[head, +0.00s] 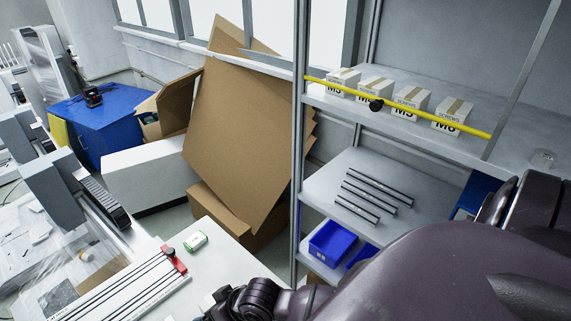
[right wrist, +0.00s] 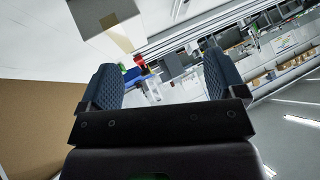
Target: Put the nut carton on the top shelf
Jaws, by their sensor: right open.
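My left gripper is not in view.
Several white screw cartons (head: 408,98) stand in a row on the upper shelf behind the bar. Black rods (head: 365,198) lie on the shelf below, with a blue bin (head: 331,242) lower down. Large cardboard sheets (head: 235,135) lean left of the rack post (head: 298,140).

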